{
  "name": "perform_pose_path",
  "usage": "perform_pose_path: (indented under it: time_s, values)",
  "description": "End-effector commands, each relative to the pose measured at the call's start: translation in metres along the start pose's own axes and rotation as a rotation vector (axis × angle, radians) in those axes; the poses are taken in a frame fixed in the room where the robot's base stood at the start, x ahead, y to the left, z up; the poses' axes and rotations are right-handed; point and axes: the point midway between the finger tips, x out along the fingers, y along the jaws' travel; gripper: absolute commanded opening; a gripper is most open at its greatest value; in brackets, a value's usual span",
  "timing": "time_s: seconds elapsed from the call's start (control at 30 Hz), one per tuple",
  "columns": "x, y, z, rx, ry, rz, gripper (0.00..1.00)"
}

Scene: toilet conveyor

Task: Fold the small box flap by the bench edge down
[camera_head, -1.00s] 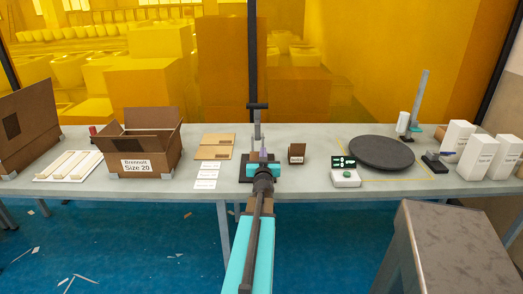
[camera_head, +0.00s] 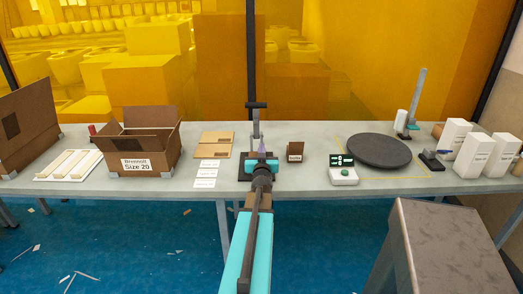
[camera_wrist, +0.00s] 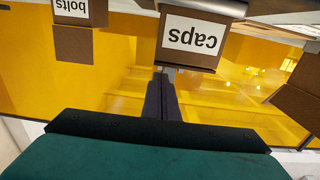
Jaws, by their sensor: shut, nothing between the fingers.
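An open brown cardboard box (camera_head: 110,162) labelled "Size 20" stands left of centre near the bench's front edge. Its back flap (camera_head: 152,116) and side flaps stick up and open. I cannot tell clearly which panel at the front is the small flap on the bench-edge side. My gripper (camera_head: 262,147) is over the middle of the bench, well to the right of the box and apart from it. In the wrist view my gripper's dark fingers (camera_wrist: 162,96) are together with nothing between them. The box does not show clearly in that view.
Flat brown cards (camera_head: 214,151), white labels and a white slatted tray (camera_head: 68,165) lie around the box. To the right are a small brown box (camera_head: 295,152), a control unit (camera_head: 343,177), a black turntable (camera_head: 381,151) and white cartons. Bins labelled "caps" (camera_wrist: 190,40) and "bolts" (camera_wrist: 72,12) appear upside down.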

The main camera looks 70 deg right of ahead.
Motion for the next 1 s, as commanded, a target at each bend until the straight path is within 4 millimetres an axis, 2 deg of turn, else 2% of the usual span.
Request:
perform_pose_path:
  time_s: [0.03, 0.3, 0.37, 1.0]
  values:
    - [-0.001, -0.001, -0.008, 0.0, 0.0, -0.001, 0.0]
    - [-0.003, -0.003, -0.028, 0.0, 0.0, -0.003, 0.0]
    - [-0.012, -0.003, -0.023, -0.001, -0.001, -0.003, 0.0]
    - [-0.072, -0.006, -0.034, 0.0, -0.001, -0.008, 0.0]
